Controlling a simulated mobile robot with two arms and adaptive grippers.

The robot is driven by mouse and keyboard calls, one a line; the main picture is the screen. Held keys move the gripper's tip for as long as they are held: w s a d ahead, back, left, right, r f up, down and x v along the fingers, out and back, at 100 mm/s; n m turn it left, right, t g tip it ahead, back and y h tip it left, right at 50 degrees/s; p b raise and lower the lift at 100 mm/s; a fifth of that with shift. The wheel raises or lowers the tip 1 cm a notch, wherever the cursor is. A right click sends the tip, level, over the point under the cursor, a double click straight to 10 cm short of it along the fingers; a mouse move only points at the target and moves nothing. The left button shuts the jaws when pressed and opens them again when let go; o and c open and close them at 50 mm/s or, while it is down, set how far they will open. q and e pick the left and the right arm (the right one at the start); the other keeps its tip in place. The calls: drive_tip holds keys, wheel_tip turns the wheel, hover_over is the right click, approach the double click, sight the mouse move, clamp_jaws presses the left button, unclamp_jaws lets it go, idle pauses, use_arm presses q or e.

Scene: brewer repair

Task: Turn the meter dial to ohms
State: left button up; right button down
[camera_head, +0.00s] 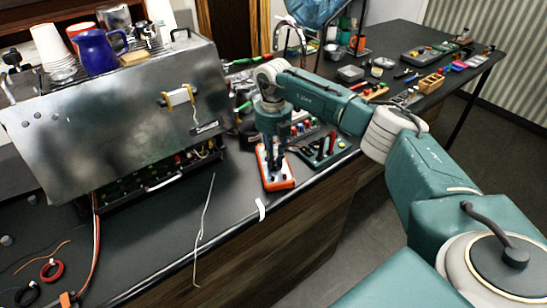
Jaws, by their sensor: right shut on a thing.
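The meter (288,181) has an orange body and lies on the dark bench, near its front edge and right of the steel brewer. My right arm comes in from the right, and its gripper (271,160) points straight down over the meter. The gripper is shut at the meter's face, on what appears to be the dial. The dial and its markings are hidden behind the fingers, so its setting cannot be read. My left gripper is not in view.
The steel brewer (120,110) stands at left with its lower front open. A dark panel with red and black parts (325,149) sits right of the meter. A thin wire (204,225) and a white strip (261,209) lie near the bench's front edge. Tools crowd the far bench.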

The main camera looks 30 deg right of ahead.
drive_tip(key=shift+m, duration=1.2)
drive_tip(key=c, duration=1.6)
unclamp_jaws()
drive_tip(key=shift+r, duration=0.15)
wheel_tip(320, 180, up, 12)
drive_tip(key=shift+f, duration=0.1)
